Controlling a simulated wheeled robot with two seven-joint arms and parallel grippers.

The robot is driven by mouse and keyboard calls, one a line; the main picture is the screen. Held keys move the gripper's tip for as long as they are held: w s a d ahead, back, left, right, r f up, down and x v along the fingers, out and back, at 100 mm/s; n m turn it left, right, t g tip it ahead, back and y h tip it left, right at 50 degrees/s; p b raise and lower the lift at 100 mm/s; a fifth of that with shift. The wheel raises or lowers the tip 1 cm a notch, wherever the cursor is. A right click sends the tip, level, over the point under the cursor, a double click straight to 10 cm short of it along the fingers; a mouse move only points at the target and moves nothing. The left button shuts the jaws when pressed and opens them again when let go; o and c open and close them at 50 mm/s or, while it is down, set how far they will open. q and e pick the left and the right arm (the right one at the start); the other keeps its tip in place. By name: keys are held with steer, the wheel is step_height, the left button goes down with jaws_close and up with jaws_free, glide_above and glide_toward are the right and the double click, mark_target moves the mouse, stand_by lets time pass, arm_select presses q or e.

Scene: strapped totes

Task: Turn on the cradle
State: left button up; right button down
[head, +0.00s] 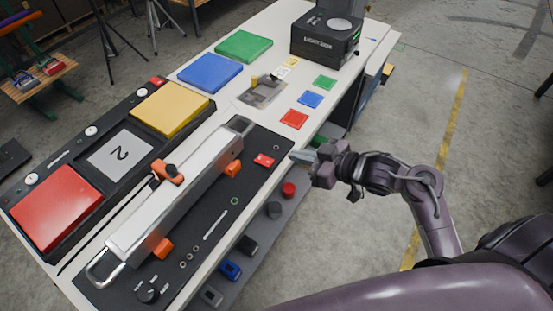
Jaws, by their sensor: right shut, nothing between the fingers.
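The cradle (205,240) is a long black panel along the table's near side. A silver bar-shaped device (180,195) with a loop handle lies on it between orange clips (233,169). A small red switch (263,160) sits on the panel near its far right end. A black knob (148,291) with white labels is at the near end. I cannot read the switch's position. My right gripper (295,156) is shut and empty, just right of the red switch at the panel's edge; a small gap shows between them. My left gripper is not in view.
Red (56,207), yellow (170,108), blue (210,72) and green (244,46) pads lie along the table's left side. A black box (326,38) stands at the far end. Small coloured squares (294,119) lie beyond the cradle. A lower shelf holds several small items (231,269).

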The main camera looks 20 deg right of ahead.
glide_above(265, 161)
steer(key=s+d, duration=0.2)
step_height(265, 161, down, 2)
steer(key=shift+s+f+p, duration=0.15)
steer(key=shift+f+p, duration=0.1)
steer(key=shift+p, duration=0.2)
step_height(265, 161, down, 3)
steer(key=shift+r, duration=0.15)
steer(key=shift+s+d+f, duration=0.15)
steer(key=shift+s+f, duration=0.05)
steer(key=shift+f, duration=0.6)
steer(key=shift+f, duration=0.1)
steer(key=shift+s+f, duration=0.15)
steer(key=shift+f, duration=0.25)
steer(key=shift+r, duration=0.1)
steer(key=shift+r+p, duration=0.15)
steer(key=shift+p, duration=0.25)
steer(key=shift+r+p, duration=0.65)
steer(key=shift+p, duration=0.1)
